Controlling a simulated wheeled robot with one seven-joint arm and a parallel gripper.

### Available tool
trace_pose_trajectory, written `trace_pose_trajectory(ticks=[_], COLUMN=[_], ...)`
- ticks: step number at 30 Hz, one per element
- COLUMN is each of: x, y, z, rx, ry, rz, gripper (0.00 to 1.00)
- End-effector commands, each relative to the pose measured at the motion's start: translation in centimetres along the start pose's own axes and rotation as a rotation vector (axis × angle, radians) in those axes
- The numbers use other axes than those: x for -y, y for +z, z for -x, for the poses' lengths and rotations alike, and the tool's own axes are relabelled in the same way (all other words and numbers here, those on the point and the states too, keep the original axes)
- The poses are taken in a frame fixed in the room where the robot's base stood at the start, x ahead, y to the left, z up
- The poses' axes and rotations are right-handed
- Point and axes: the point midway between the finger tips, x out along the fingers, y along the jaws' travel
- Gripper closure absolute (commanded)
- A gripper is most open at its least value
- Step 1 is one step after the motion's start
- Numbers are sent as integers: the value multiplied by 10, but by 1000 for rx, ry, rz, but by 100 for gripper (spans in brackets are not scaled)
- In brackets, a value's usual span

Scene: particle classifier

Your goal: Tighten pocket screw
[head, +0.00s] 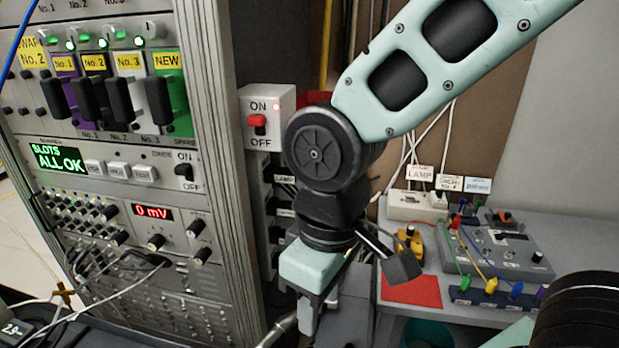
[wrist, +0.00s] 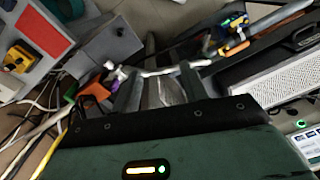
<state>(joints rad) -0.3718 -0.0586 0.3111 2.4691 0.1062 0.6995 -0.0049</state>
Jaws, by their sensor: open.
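I cannot make out the pocket screw for certain in either view. My gripper (head: 318,302) points down beside the right side of the instrument rack in the head view. In the wrist view my gripper (wrist: 158,84) shows two dark fingers, apart, with nothing clearly held between them. A grey surface shows beyond and between the fingers, too blurred to name. Several small coloured tools (wrist: 228,38), blue, yellow and orange, lie beyond the fingers to the upper right, apart from them.
The instrument rack (head: 232,190) has cartridges and a green display (head: 60,158) reading "ALL OK". An ON/OFF switch box (head: 268,112) is on its right. The grey bench (head: 580,240) holds a red mat (head: 412,290), a yellow device (head: 410,243) and a cabled box (head: 495,245).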

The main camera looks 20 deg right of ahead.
Motion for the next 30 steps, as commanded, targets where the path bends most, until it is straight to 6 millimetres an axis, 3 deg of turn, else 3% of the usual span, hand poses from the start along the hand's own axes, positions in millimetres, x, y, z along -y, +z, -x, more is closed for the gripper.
trace_pose_trajectory(ticks=[18, 30], x=[-75, -122], y=[-69, -92], z=[54, 75], rx=[5, 14], ry=[17, 43], rz=[-182, -271], gripper=[56, 56])
